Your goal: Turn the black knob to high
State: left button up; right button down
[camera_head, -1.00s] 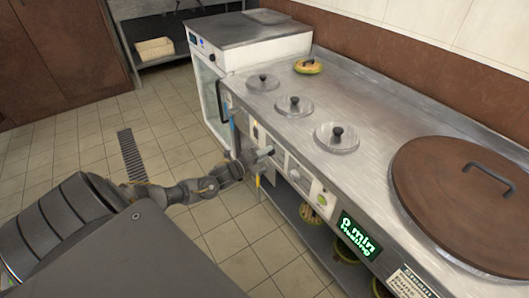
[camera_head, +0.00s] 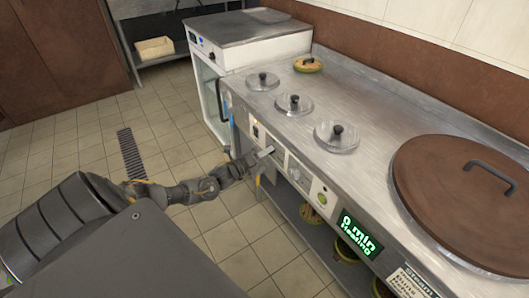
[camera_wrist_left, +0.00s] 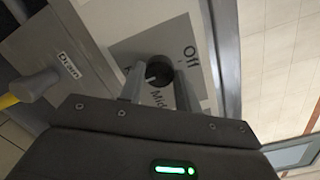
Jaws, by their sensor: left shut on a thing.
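The black knob (camera_wrist_left: 158,72) sits on a grey label plate on the counter's front panel in the left wrist view. The words "Off" and part of "Mid" show around it, and a white mark shows on the knob's left side. My left gripper (camera_wrist_left: 160,85) has one finger on each side of the knob and is shut on it. In the head view my left gripper (camera_head: 262,156) is at the front panel and hides the knob. My right gripper is not in view.
A drain handle (camera_wrist_left: 35,86) is left of the knob. Open tiled floor lies in front.

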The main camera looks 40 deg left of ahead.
pick_arm(q)
jog(key=o, duration=0.8)
jog(key=shift+o, duration=0.9)
jog(key=s+a, duration=0.2)
jog(key=s, duration=0.8)
jog(key=shift+s+p, duration=0.3)
jog(key=shift+p, duration=0.1)
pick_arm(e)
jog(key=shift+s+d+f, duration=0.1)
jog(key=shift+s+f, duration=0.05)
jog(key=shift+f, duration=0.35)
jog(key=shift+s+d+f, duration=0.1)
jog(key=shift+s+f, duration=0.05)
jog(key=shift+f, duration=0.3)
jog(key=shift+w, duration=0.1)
